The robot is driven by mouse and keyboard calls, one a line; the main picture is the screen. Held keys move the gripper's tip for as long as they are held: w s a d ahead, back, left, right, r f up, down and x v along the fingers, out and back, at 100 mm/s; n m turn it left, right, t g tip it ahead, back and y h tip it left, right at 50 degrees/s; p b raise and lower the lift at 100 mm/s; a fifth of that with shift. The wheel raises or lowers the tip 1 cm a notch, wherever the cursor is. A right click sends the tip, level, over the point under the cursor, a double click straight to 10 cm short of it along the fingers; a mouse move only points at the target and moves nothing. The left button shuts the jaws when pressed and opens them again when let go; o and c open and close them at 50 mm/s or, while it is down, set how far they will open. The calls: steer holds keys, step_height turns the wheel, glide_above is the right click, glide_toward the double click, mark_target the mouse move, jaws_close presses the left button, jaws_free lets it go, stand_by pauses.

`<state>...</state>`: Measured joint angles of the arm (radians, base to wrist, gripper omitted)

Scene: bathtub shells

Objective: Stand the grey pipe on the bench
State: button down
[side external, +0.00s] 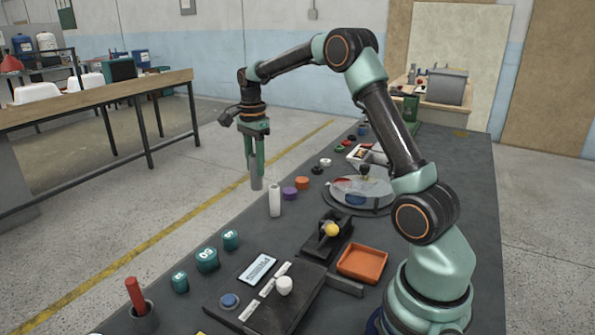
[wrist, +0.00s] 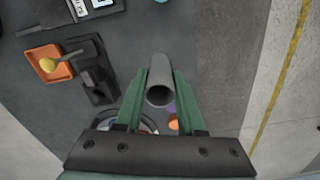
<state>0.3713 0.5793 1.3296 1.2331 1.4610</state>
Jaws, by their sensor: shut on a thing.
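The grey pipe (side external: 257,184) is held upright between the two green fingers of my gripper (side external: 255,165) in the side view. Its lower end hangs below the fingertips, near the bench's left edge. In the wrist view the pipe (wrist: 159,72) shows between the fingers of my gripper (wrist: 160,84), with its open end towards the camera. The dark bench (side external: 215,275) lies below. Whether the pipe's lower end touches the bench cannot be told for sure; it appears to be above it.
A white cylinder (side external: 274,200) stands close to the pipe. Purple (side external: 290,194) and orange (side external: 302,183) pieces lie just beyond it. A round clear dish (side external: 358,193), a black fixture with a yellow ball (side external: 332,230) and an orange tray (side external: 362,263) stand further right.

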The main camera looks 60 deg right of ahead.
step_height(320, 180, down, 13)
steer(key=shift+r, duration=0.1)
stand_by(0.4)
steer(key=shift+f, duration=0.2)
steer(key=c, duration=0.5)
jaws_free()
